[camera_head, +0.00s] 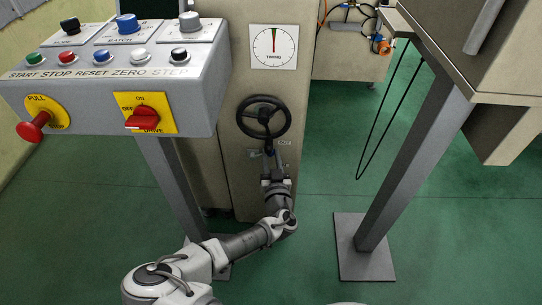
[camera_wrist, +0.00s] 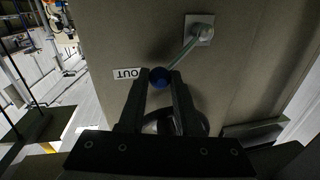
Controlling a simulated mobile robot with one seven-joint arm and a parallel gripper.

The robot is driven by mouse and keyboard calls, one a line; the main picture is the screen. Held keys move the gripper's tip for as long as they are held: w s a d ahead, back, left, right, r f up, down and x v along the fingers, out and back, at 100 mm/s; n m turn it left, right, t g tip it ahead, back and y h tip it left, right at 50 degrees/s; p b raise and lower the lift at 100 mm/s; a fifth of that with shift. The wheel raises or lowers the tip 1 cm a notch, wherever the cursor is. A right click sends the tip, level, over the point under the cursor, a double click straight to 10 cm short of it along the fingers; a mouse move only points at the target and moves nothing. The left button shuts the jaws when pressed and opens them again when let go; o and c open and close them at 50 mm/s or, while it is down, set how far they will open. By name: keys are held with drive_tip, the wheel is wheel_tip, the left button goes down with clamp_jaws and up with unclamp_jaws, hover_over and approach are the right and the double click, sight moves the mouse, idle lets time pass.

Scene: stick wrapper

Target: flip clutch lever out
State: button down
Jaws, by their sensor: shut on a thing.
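The clutch lever is a thin rod (camera_wrist: 187,46) running from a pivot on a square plate (camera_wrist: 200,30) to a dark blue ball knob (camera_wrist: 159,76) in the wrist view. My gripper (camera_wrist: 158,82) has its two black fingers on either side of the knob and is shut on it. The OUT label (camera_wrist: 127,73) appears upside down just left of the knob. In the head view my gripper (camera_head: 270,168) is at the beige cabinet front below the handwheel, and the OUT label (camera_head: 284,142) is just to its right. The lever is small and partly hidden there.
The black handwheel (camera_head: 264,117) is just above my gripper, below the TIMING dial (camera_head: 273,47). A grey control panel (camera_head: 120,85) with buttons and a red rotary switch stands at left. A grey post (camera_head: 405,165) stands at right, with hanging cables. Green floor lies between.

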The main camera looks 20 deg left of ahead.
idle(0.9)
drive_tip(key=shift+a+r+n+p, duration=0.25)
drive_tip(key=shift+n+p, duration=0.35)
drive_tip(key=shift+p, duration=0.2)
drive_tip(key=shift+s, duration=0.1)
drive_tip(key=c, duration=0.6)
unclamp_jaws()
drive_tip(key=p+v, duration=0.1)
drive_tip(key=v, duration=1.6)
drive_tip(key=shift+s+r, duration=0.15)
drive_tip(key=shift+r, duration=0.05)
